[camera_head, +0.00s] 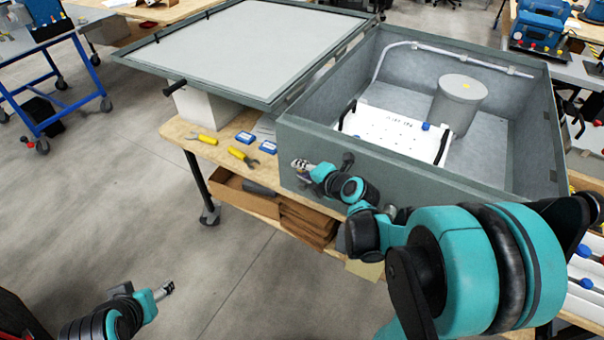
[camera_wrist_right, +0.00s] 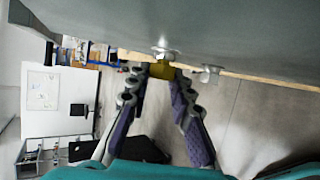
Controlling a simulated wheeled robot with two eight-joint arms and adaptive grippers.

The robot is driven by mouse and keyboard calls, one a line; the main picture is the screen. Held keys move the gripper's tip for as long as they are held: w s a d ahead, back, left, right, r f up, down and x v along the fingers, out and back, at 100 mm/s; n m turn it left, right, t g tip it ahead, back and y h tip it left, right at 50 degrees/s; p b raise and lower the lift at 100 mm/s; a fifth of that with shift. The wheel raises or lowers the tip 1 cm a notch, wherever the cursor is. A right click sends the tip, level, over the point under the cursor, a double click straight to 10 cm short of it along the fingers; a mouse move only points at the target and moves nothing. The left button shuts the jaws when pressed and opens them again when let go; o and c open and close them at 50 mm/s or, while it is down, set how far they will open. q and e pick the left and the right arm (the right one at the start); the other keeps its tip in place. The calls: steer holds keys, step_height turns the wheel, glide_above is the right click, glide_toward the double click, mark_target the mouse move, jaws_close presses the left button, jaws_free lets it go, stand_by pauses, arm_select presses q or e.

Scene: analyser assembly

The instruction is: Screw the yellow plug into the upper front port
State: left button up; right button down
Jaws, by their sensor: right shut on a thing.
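My right gripper (camera_head: 303,168) is at the front wall of the grey analyser box (camera_head: 345,162), near its left corner. In the right wrist view, the right gripper (camera_wrist_right: 162,78) is shut on the yellow plug (camera_wrist_right: 162,71). The plug lines up with a silver port fitting (camera_wrist_right: 164,53) on the grey wall and is very close to it; I cannot tell whether they touch. A second silver fitting (camera_wrist_right: 210,74) shows to the right. The plug is not clear in the head view. My left gripper (camera_head: 165,290) is low at the left, away from the box; its jaws are too small to read.
The box's lid (camera_head: 250,45) lies open to the left. Inside are a white panel (camera_head: 390,130) and a grey cylinder (camera_head: 461,90). Yellow-handled tools (camera_head: 240,155) and blue items (camera_head: 268,146) lie on the wooden bench (camera_head: 215,150).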

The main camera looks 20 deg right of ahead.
steer(key=c, duration=1.5)
jaws_free()
steer(key=shift+a, duration=0.1)
steer(key=shift+o, duration=0.2)
steer(key=n+g+h+p, duration=0.1)
steer(key=g+h+p, duration=0.1)
steer(key=g, duration=0.1)
steer(key=g+h+p, duration=0.2)
steer(key=g+p, duration=0.1)
steer(key=n+g+h+p, duration=0.1)
steer(key=g+h+p, duration=0.1)
steer(key=g, duration=0.1)
steer(key=shift+w+a+r+n+g+p, duration=0.15)
steer(key=shift+w+r+n+g+p, duration=0.15)
steer(key=shift+p, duration=0.1)
steer(key=shift+c, duration=0.4)
